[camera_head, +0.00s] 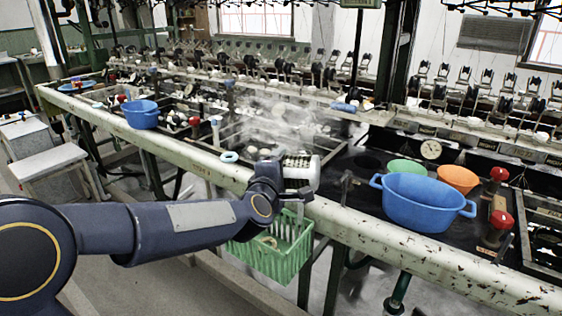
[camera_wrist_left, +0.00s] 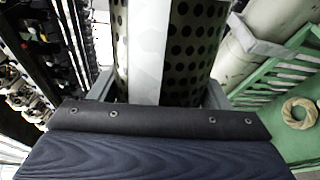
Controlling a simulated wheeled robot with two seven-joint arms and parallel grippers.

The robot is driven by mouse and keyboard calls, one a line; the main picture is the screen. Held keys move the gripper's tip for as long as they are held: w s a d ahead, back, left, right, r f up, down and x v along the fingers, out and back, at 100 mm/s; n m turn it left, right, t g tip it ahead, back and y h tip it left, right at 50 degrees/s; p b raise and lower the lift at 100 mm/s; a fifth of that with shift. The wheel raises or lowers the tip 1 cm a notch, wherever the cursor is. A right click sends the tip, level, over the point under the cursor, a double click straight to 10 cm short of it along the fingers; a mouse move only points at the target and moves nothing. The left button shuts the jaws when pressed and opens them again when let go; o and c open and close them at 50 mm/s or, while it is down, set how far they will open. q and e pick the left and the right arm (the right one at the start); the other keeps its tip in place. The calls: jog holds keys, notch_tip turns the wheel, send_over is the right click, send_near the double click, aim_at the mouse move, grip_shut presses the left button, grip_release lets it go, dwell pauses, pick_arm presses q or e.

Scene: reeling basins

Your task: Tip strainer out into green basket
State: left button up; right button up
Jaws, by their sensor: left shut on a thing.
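The strainer (camera_head: 297,161) is a pale, perforated vessel. My left gripper (camera_head: 296,176) is shut on it and holds it over the bench's front rail, above the back of the green basket. In the left wrist view the strainer's dotted metal wall (camera_wrist_left: 190,45) and a white band fill the space between the fingers (camera_wrist_left: 158,92). Its contents and mouth are hidden. The green basket (camera_head: 287,262) hangs low on the near side of the rail, partly behind my left arm. It also shows at the right of the wrist view (camera_wrist_left: 295,138), with a tan ring inside. My right gripper is out of view.
The pale front rail (camera_head: 380,228) runs across the bench. A large blue tub (camera_head: 415,205), a green bowl (camera_head: 405,167), an orange bowl (camera_head: 458,178) and red-knobbed valves (camera_head: 501,220) stand at right. A steaming basin (camera_head: 280,125) lies behind. A blue bucket (camera_head: 140,114) stands at left.

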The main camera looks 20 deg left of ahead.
pick_arm(q)
notch_tip(320, 180, up, 4)
jog(key=m+y+p, duration=0.1)
jog(key=m+p, duration=0.4)
jog(key=p, duration=0.2)
jog(key=m+y+p, duration=0.1)
jog(key=m+p, duration=0.4)
jog(key=p, duration=0.3)
jog(key=shift+f+t, duration=0.2)
jog(key=shift+t, duration=0.1)
jog(key=a+r+m, duration=0.1)
jog(key=m, duration=0.1)
jog(key=a+r+m+p, duration=0.1)
jog(key=m, duration=0.1)
jog(key=shift+a+r+y, duration=0.1)
jog(key=shift+a+y, duration=0.05)
jog(key=shift+y, duration=0.15)
jog(key=a+r+m, duration=0.1)
jog(key=m+p, duration=0.1)
jog(key=m, duration=0.1)
jog(key=shift+a+r+m+t, duration=0.3)
jog(key=shift+a+r+t, duration=0.05)
jog(key=shift+r+t, duration=0.05)
